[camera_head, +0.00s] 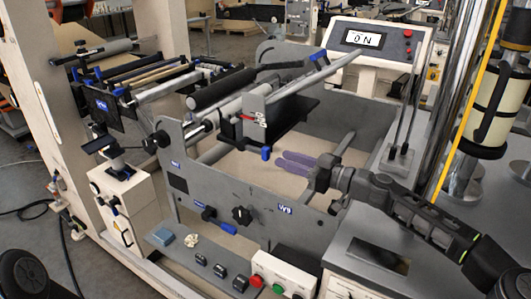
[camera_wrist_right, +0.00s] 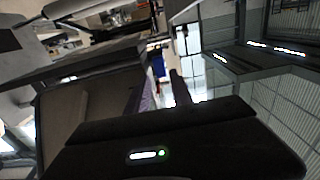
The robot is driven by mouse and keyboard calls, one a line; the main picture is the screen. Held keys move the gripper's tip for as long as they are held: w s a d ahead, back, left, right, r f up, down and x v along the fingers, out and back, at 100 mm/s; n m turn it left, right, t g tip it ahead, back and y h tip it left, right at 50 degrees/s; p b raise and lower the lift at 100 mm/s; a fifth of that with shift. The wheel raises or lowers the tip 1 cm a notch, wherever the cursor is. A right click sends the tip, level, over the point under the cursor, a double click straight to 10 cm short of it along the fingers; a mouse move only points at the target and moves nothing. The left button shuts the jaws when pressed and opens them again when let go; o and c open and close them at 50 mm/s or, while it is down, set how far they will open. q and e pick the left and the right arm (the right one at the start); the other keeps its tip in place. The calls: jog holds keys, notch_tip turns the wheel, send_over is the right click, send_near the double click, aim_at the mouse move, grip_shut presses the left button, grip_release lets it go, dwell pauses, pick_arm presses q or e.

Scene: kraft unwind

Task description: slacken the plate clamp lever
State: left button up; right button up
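My right gripper (camera_head: 279,157) reaches in from the right above the machine's open bay. Its two purple-sided fingers point left with a gap between them, and nothing shows between them. Left of the fingertips, a blue handle end (camera_head: 265,153) hangs below a dark plate assembly (camera_head: 290,103), apart from the gripper. A blue patch (camera_wrist_right: 158,62) shows ahead of the fingers in the right wrist view. I cannot tell for certain which one is the plate clamp lever. My left gripper is not in view.
A grey side wall (camera_head: 235,190) with a black knob (camera_head: 242,215) stands in front of the bay. Rollers (camera_head: 222,88) lie behind it. A button box (camera_head: 280,275) is at the front. Two upright levers (camera_head: 402,125) stand at right.

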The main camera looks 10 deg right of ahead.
aim_at(269, 153)
jog(key=p+x, duration=0.2)
jog(key=x, duration=0.5)
jog(key=shift+w+a, duration=0.15)
jog(key=shift+w, duration=0.05)
jog(key=shift+f, duration=0.1)
jog(key=shift+c, duration=0.5)
grip_shut()
dwell(0.6)
